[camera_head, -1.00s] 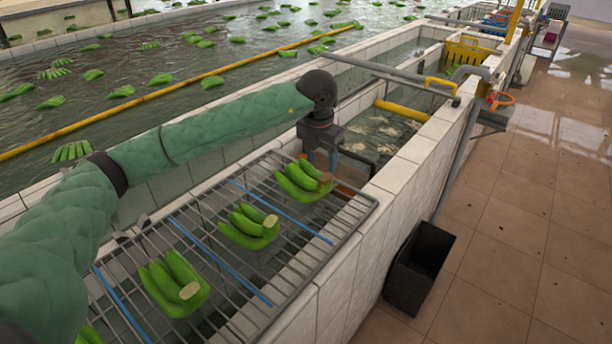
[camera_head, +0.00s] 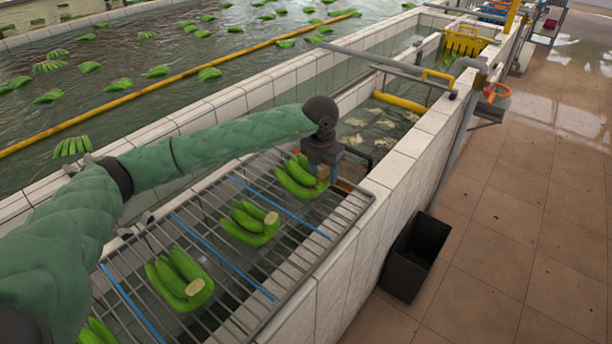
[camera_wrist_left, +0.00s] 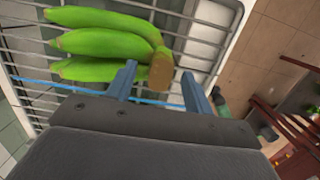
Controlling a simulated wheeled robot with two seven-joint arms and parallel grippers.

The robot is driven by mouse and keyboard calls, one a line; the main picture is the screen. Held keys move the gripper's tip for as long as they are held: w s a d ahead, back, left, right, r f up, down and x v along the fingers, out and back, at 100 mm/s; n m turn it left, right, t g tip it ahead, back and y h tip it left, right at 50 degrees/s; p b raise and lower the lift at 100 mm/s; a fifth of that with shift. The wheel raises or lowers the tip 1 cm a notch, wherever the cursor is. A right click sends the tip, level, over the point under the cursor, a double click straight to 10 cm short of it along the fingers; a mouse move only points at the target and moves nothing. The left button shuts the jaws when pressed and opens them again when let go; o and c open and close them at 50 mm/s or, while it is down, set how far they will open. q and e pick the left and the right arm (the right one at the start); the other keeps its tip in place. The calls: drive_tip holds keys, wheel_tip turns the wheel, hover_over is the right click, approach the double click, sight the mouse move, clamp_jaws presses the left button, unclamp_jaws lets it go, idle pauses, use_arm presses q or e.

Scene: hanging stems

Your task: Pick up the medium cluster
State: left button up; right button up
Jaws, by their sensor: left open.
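Several green banana clusters lie in a row on a wire rack (camera_head: 225,262). The far cluster (camera_head: 294,180) is at the rack's far end, a middle one (camera_head: 248,224) and a nearer one (camera_head: 178,282) follow, and another (camera_head: 97,332) is cut off at the bottom edge. I cannot tell which is the medium one. My left gripper (camera_head: 326,178) is beside the cut stem end of the far cluster. In the left wrist view the open fingers (camera_wrist_left: 165,82) reach toward this cluster (camera_wrist_left: 105,43), its brown stem end between them. My right gripper is not in view.
Blue strips (camera_head: 220,256) divide the rack. A white tiled wall (camera_head: 345,265) runs along its right side, with a black bin (camera_head: 415,258) on the floor. A water pool with floating bananas lies to the left. A yellow basket (camera_head: 466,42) stands farther back.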

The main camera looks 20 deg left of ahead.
use_arm(q)
clamp_jaws()
drive_tip(key=shift+w, duration=0.1)
drive_tip(key=shift+r, duration=0.2)
